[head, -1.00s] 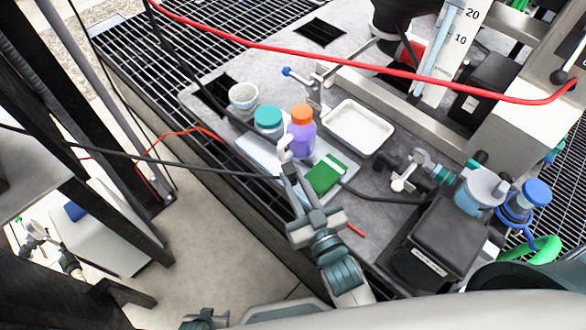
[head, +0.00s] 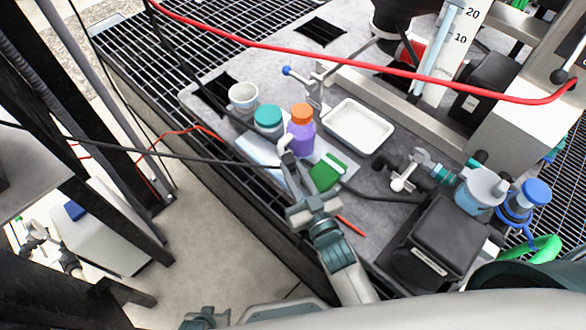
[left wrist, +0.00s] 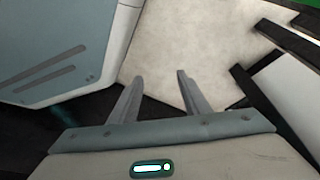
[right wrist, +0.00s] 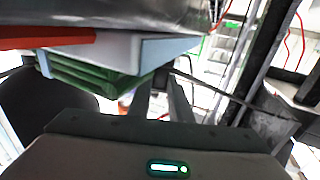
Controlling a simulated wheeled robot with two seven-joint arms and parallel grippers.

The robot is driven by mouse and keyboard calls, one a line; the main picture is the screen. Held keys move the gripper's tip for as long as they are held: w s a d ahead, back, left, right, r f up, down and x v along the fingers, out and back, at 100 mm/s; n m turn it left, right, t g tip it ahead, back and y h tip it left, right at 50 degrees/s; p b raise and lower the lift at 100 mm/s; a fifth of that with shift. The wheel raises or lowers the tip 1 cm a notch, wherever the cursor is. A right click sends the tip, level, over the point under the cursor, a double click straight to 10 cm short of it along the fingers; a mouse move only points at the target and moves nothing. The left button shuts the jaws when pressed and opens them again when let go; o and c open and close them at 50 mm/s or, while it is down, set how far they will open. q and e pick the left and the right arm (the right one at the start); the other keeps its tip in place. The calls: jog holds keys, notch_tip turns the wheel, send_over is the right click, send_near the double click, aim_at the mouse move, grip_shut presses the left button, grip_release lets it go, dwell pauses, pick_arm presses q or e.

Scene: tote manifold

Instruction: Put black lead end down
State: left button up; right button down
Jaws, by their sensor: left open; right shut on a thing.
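The black lead (head: 180,158) runs in from the left edge of the head view, across the gap beside the bench, to my right gripper (head: 288,162). That gripper is shut on its end, just in front of the purple bottle (head: 301,138). In the right wrist view the fingers (right wrist: 162,85) are close together and the lead (right wrist: 210,91) runs off to the right from them. The held tip is too small to make out. My left gripper (left wrist: 155,75) is open and empty over pale floor; only part of that arm shows at the head view's bottom edge.
A green block (head: 326,174), a teal-lidded jar (head: 268,118), a white cup (head: 243,96) and a white tray (head: 358,127) are near my right gripper. A red pen-like stick (head: 351,226) lies in front. A red cable (head: 350,62) crosses above the bench. A black box (head: 434,240) stands right.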

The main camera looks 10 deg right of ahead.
pick_arm(q)
jog(key=shift+a, duration=0.3)
jog(key=shift+s+a+f, duration=0.1)
jog(key=shift+a, duration=0.05)
pick_arm(e)
jog(key=shift+f, duration=0.1)
jog(key=c, duration=1.6)
grip_release()
pick_arm(q)
jog(key=shift+d, duration=0.25)
